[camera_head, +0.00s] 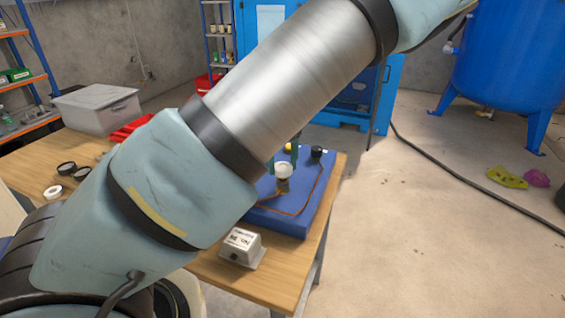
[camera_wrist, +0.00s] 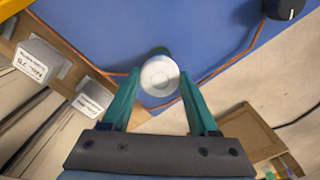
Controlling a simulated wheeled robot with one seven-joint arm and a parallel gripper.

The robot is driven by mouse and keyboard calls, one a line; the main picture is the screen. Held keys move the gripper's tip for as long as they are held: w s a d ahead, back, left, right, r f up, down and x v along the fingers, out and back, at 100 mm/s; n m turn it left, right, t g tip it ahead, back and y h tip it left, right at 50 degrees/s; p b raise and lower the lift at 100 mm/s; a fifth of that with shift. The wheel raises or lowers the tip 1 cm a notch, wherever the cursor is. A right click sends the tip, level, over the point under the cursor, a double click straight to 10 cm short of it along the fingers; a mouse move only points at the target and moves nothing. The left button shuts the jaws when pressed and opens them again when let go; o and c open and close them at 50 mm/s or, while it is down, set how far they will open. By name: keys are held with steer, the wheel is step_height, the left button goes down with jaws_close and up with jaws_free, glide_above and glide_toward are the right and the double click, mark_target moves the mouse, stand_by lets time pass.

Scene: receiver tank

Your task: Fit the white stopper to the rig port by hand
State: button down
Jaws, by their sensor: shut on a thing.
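The white stopper (camera_head: 284,169) is a round white cap above the blue rig board (camera_head: 303,214). It also shows in the wrist view (camera_wrist: 159,76), between the tips of my green fingers. My gripper (camera_wrist: 160,80) is shut on the stopper, one finger on each side. In the head view a small brass-coloured fitting (camera_head: 283,186), apparently the port, shows directly under the stopper. I cannot tell whether the stopper touches it or sits in it. In the wrist view the stopper hides most of what lies below.
A white labelled box (camera_head: 240,247) stands at the bench's front; two such boxes show in the wrist view. A black knob (camera_head: 316,152) and copper-coloured tubing are on the board. Dark rings (camera_head: 67,168) and a white ring (camera_head: 53,192) lie left. My arm hides the bench's middle.

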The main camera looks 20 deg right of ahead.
steer(key=shift+a+f+n, duration=0.15)
steer(key=shift+a+n, duration=0.05)
steer(key=shift+n, duration=0.1)
steer(key=shift+d+r+n, duration=0.2)
steer(key=shift+n, duration=0.2)
steer(key=shift+r+p, duration=0.1)
steer(key=shift+p, duration=0.8)
steer(key=shift+f, duration=0.5)
stand_by(0.6)
